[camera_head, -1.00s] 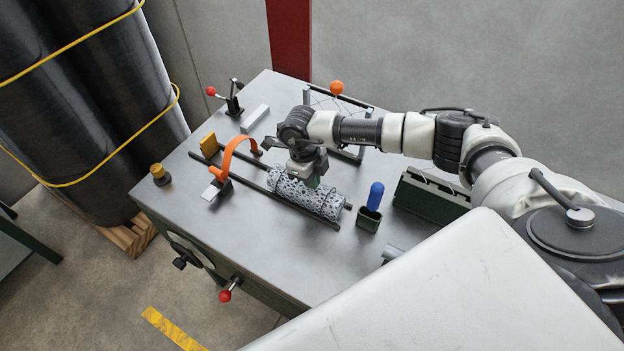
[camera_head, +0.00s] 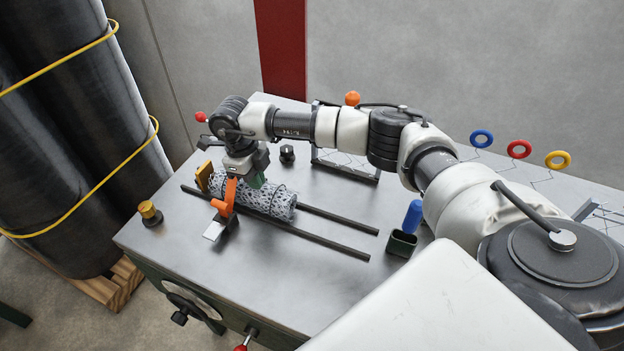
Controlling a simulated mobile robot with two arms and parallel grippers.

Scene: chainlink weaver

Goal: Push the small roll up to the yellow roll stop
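The small roll (camera_head: 272,203) is a grey mesh cylinder lying along two dark rails (camera_head: 325,238). Its left end is at the yellow roll stop (camera_head: 204,176); they appear to meet, but I cannot tell if they touch. My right gripper (camera_head: 247,180) points down over the roll's left part, close against it. Its fingertips are mostly hidden, so I cannot tell whether they are open or shut. My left gripper is not in view.
A blue-handled tool (camera_head: 413,215) stands in a dark green holder (camera_head: 402,243) right of the rails. A yellow knob (camera_head: 149,213) is at the table's left edge. Blue, red and yellow rings (camera_head: 558,160) stand at the back right. The rails' right part is bare.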

